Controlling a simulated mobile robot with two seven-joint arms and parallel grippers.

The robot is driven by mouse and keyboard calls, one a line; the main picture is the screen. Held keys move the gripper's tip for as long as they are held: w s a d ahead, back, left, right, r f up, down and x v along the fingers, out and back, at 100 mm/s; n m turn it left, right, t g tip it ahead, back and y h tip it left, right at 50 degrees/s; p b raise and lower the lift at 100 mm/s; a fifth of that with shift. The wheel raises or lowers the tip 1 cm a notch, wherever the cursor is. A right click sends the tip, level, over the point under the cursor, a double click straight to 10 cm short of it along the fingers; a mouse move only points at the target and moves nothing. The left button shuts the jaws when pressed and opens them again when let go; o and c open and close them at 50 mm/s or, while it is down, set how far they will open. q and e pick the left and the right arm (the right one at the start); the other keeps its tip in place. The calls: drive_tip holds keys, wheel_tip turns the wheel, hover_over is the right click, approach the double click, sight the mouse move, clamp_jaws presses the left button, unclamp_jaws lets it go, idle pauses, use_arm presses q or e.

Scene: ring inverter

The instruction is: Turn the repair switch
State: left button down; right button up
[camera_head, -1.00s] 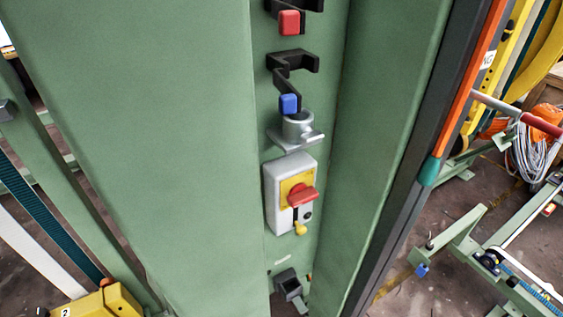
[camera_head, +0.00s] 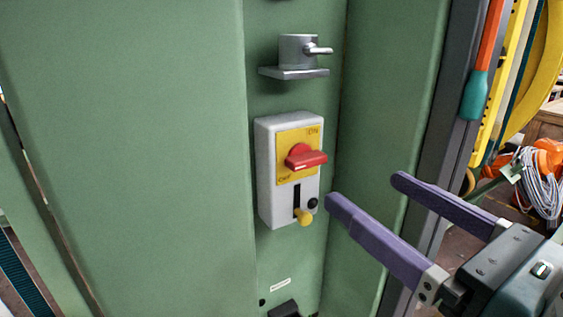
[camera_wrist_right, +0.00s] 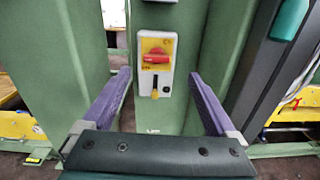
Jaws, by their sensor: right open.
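The repair switch is a white box (camera_head: 268,180) with a yellow plate (camera_head: 285,177) marked ON and OFF, fixed to a green column. Its red handle (camera_head: 307,157) sticks out to the right, roughly level. Below it are a yellow knob (camera_head: 304,216) in a slot and a small black button (camera_head: 312,203). My right gripper (camera_head: 365,188) is open and empty, to the right of the box and apart from it. In the right wrist view the red handle (camera_wrist_right: 156,59) shows ahead, between the purple fingers. My left gripper is not in view.
A grey metal bracket with a cylinder (camera_head: 297,55) sits on the column above the switch. Green column flanges (camera_head: 150,150) rise on both sides of the recess. An orange and teal strip (camera_head: 475,95) and coiled cables (camera_head: 540,175) are at the right.

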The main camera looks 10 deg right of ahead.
sight(312, 160)
drive_tip(key=shift+n, duration=0.3)
drive_tip(key=x, duration=0.4)
drive_tip(key=p+x, duration=0.1)
drive_tip(key=x, duration=0.3)
drive_tip(key=shift+w+a+f, duration=0.2)
drive_tip(key=shift+a+f, duration=0.05)
drive_tip(key=shift+a, duration=0.1)
drive_tip(key=shift+w+a, duration=0.25)
drive_tip(key=shift+w, duration=0.35)
drive_tip(key=c, duration=1.4)
drive_tip(key=shift+o, duration=0.2)
